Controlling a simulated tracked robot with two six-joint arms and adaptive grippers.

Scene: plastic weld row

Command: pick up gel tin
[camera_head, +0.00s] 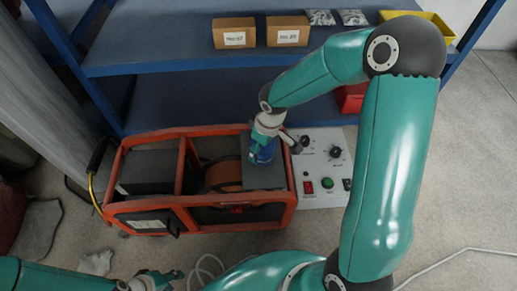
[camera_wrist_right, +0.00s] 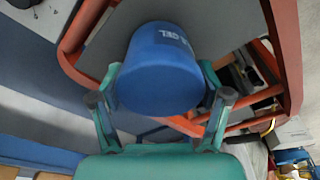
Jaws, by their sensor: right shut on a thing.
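The gel tin (camera_wrist_right: 163,70) is a blue cylinder with white lettering. In the right wrist view it sits between the two fingers of my right gripper (camera_wrist_right: 160,82), which is shut on its sides. In the head view the tin (camera_head: 263,153) is partly hidden under my right gripper (camera_head: 266,136), over the grey top at the right end of an orange-framed machine. I cannot tell whether it touches that top. My left gripper (camera_head: 156,281) is at the bottom left edge, away from the tin; its finger opening is unclear.
The orange-framed machine (camera_head: 180,200) stands on the floor beside a pale control panel (camera_head: 322,190) with knobs and buttons. Behind is a blue shelf (camera_head: 160,58) with cardboard boxes (camera_head: 234,33), a yellow bin (camera_head: 432,24) and a red bin (camera_head: 350,98). Cables lie on the floor.

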